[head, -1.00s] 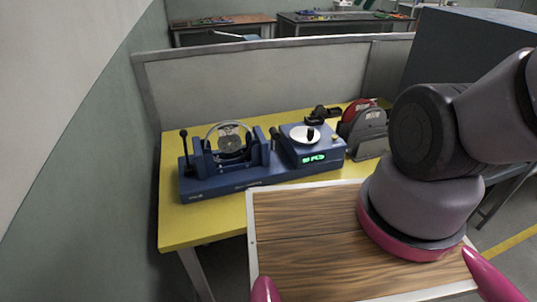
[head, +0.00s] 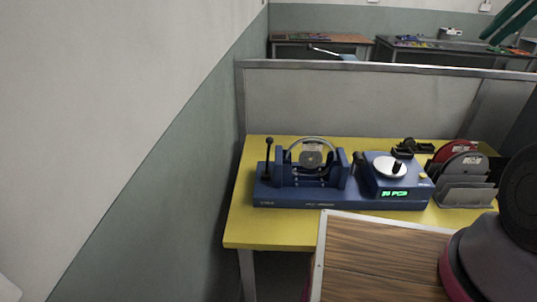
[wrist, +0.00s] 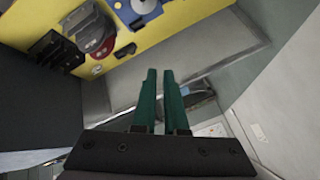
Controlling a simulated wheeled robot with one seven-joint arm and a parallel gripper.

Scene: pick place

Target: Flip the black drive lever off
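A blue machine (head: 330,200) sits on a yellow table (head: 270,232). At its left end a black lever with a ball knob (head: 268,157) stands upright. A second, short black part (head: 357,163) stands mid-machine, beside the right-hand block with the white dial (head: 390,167) and green display. Which of the two is the drive lever is not labelled legibly. My gripper's green fingers (wrist: 160,72) are parallel with a narrow gap, nothing between them. They also show in the head view's top right corner (head: 512,22), well away from the lever. The wrist view shows only part of the machine (wrist: 124,12).
Red and grey discs (head: 462,160) stand in a grey rack (head: 465,194) right of the machine. A low grey partition (head: 350,105) runs behind the table, and a wall (head: 190,170) is at left. A wooden-topped surface (head: 370,260) is in front.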

